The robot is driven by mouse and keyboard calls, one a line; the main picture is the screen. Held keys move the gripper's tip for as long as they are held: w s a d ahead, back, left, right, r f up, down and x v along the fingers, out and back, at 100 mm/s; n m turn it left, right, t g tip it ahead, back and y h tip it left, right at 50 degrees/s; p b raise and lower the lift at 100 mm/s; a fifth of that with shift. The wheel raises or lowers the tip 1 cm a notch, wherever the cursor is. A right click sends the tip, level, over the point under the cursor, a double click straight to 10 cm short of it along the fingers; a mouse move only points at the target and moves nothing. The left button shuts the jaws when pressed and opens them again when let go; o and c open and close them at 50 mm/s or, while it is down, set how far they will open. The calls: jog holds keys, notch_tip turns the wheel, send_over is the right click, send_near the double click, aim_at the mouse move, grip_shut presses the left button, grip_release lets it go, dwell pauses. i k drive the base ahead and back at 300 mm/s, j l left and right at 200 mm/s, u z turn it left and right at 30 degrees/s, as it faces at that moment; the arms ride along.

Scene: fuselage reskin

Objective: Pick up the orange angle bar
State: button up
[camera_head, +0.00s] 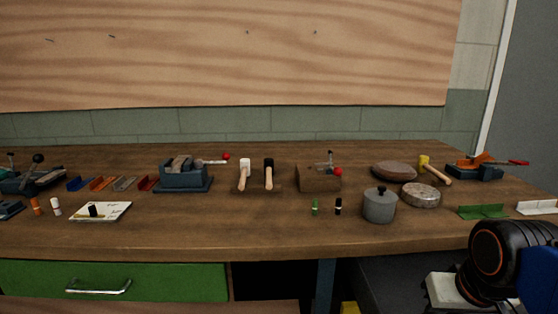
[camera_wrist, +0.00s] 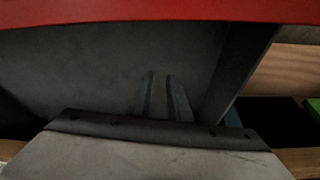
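A small orange angle bar (camera_head: 103,183) lies on the left part of the wooden workbench, between a blue bar (camera_head: 79,183) and a grey bar (camera_head: 124,183). An orange piece (camera_head: 478,160) also shows at the far right, on a dark blue tool; I cannot tell its exact shape. My gripper (camera_wrist: 161,75) shows in the wrist view as two thin dark fingers with a narrow gap and nothing visible between them. In the head view my arm is at the lower right, in front of the bench and far from the left bars; the fingers are hidden there.
The workbench (camera_head: 250,235) also holds a dark red bar (camera_head: 148,183), a blue vise-like tool (camera_head: 183,178), mallets, a grey lidded pot (camera_head: 380,206), a green angle piece (camera_head: 483,211) and a white one (camera_head: 537,208). A green drawer (camera_head: 150,275) is below. The front middle is mostly clear.

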aim_at(463, 163)
jog(key=k+l+u, duration=0.1)
jog(key=l, duration=1.45)
